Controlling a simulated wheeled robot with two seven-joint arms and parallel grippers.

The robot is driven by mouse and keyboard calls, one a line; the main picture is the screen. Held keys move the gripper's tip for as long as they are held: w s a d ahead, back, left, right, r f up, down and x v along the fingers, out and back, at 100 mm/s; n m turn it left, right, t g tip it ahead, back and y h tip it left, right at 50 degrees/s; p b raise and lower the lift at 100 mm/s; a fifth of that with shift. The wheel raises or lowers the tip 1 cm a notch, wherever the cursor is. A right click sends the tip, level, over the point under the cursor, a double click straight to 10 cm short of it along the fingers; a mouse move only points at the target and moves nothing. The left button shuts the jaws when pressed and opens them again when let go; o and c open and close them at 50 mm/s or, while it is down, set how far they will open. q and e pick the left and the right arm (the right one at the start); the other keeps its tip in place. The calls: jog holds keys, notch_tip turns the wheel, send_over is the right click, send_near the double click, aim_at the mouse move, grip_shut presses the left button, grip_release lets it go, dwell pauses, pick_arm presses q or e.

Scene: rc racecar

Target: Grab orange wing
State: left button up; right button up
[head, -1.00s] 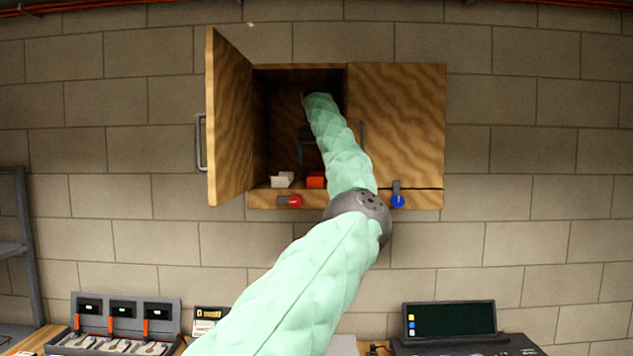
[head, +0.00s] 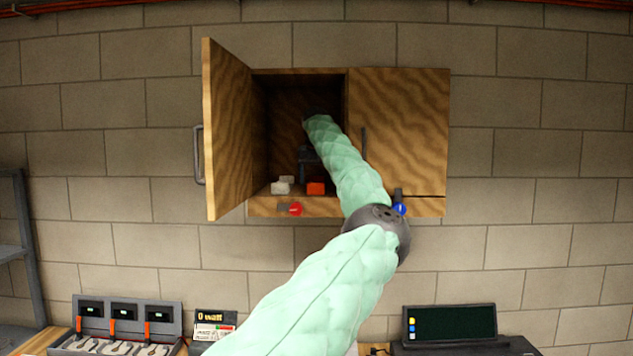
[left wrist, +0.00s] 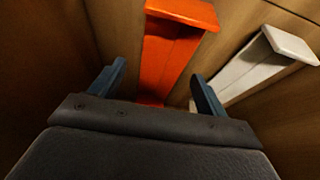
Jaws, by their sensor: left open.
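The orange wing (head: 316,188) lies on the floor of the open left cabinet compartment, near its front edge. In the left wrist view the orange wing (left wrist: 172,50) runs between and beyond the open fingers of my left gripper (left wrist: 157,85), with no visible grip on it. In the head view my left gripper (head: 305,158) is a dark shape inside the compartment, above and behind the orange wing, partly hidden by my green arm. My right gripper is not in view.
A white wing (left wrist: 260,65) lies beside the orange one, close to a gripper finger; it also shows in the head view (head: 280,187). The cabinet's left door (head: 228,130) stands open; the right door (head: 400,130) is shut. The compartment walls are close around my gripper.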

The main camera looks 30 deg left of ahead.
pick_arm(q)
jog(key=shift+x, duration=1)
jog(key=shift+s+r, duration=0.1)
jog(key=shift+r, duration=0.05)
jog(key=c, duration=1)
jog(key=shift+c, duration=0.2)
